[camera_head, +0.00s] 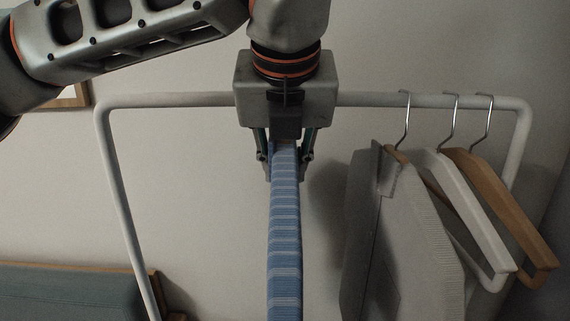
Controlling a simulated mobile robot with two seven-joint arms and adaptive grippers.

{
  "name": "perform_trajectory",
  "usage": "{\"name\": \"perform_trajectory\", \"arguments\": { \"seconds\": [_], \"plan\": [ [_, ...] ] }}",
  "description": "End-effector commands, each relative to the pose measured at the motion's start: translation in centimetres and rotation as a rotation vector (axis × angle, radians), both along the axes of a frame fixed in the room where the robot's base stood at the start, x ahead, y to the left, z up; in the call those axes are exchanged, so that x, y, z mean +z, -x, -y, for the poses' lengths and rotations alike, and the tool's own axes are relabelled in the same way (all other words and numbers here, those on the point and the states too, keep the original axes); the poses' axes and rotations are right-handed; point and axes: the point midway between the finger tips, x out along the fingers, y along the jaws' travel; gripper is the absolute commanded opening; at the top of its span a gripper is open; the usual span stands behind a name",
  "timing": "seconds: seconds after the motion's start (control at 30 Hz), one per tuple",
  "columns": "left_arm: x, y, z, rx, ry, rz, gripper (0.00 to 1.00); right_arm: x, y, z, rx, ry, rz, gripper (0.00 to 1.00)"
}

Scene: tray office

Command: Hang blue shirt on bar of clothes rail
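A blue shirt (284,235) with pale stripes hangs edge-on, straight down, in the middle of the head view. My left gripper (284,165) points down with its fingers on either side of the shirt's top and is shut on it. The white clothes rail shows its top bar (180,99) running across the picture behind my gripper. The gripper body hides the middle of the bar and the top of the shirt, so no hanger hook of the shirt is visible. I cannot tell whether the shirt touches the bar. My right gripper is out of view.
On the bar's right side hang a grey garment (400,240), a white hanger (470,220) and a wooden hanger (505,205). The bar is free left of my gripper. A padded piece of furniture (70,290) stands at lower left, and a picture frame (75,97) is on the wall.

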Motion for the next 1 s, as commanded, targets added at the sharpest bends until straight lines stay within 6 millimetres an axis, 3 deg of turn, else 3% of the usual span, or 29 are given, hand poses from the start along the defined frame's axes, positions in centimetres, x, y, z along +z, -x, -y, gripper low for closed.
{"name": "perform_trajectory", "arguments": {
  "seconds": [0.2, 0.53, 1.0],
  "plan": [
    [0.2, -1.6, 0.0, 0.000, 0.001, 0.001, 0.00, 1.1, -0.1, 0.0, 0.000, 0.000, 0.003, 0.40],
    [-2.2, -1.6, 0.0, 0.000, 0.001, 0.001, 0.00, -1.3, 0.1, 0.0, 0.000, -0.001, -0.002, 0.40],
    [-2.7, -1.6, 0.0, 0.000, 0.001, 0.002, 0.00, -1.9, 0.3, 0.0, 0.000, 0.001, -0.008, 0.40]
  ]
}}
